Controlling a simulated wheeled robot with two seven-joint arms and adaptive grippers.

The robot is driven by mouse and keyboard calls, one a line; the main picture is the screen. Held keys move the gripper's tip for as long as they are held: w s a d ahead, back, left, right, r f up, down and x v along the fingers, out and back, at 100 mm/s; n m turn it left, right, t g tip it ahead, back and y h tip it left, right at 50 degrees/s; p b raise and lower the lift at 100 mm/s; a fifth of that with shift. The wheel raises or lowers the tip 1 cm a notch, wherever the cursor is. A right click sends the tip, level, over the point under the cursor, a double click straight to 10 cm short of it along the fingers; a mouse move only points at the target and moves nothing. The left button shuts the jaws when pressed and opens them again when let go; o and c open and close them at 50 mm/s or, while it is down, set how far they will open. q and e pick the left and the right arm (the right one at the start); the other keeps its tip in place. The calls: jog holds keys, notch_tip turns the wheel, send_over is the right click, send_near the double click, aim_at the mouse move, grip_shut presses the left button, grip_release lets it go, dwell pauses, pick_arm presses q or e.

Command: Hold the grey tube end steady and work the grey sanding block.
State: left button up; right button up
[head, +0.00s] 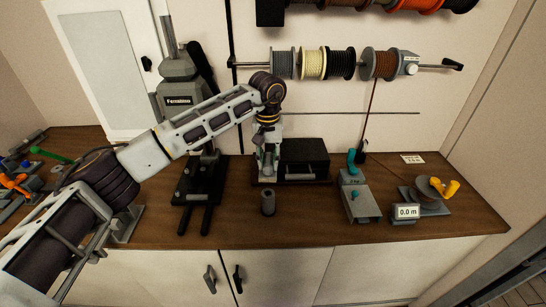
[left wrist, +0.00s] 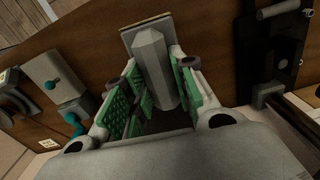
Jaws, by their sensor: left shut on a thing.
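My left gripper (head: 268,172) reaches down at the left end of the black box on the counter. In the left wrist view its green-padded fingers (left wrist: 147,98) are shut on a long grey faceted block (left wrist: 155,62) with a tan-edged plate at its far end. I take this for the grey sanding block; in the head view the gripper mostly hides it. My right gripper is not in view.
A black box (head: 305,156) stands right of the gripper, and a black forked stand (head: 197,187) stands left. A grey device with a teal lever (head: 358,200) and a 0.0 m display (head: 406,212) are farther right. Cord spools (head: 312,63) hang on the wall.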

aim_at(266, 170)
pick_arm(q)
jog(key=shift+s+a+n, duration=0.15)
jog(key=shift+s+n, duration=0.1)
jog(key=shift+n, duration=0.15)
jog(key=shift+f, duration=0.1)
jog(key=shift+w+d+f, duration=0.1)
jog(key=shift+w+f, duration=0.1)
jog(key=shift+f, duration=0.55)
jog(key=shift+w+d+f, duration=0.1)
jog(key=shift+w+f, duration=0.05)
jog(key=shift+f, duration=0.65)
jog(key=shift+w+d+f, duration=0.1)
jog(key=shift+w+f, duration=0.1)
jog(key=shift+f, duration=0.55)
jog(key=shift+s+a+f, duration=0.1)
jog(key=shift+s+a, duration=0.1)
jog(key=shift+s, duration=0.1)
jog(key=shift+s+a, duration=0.35)
jog(key=shift+s, duration=0.5)
jog(key=shift+r, duration=1.05)
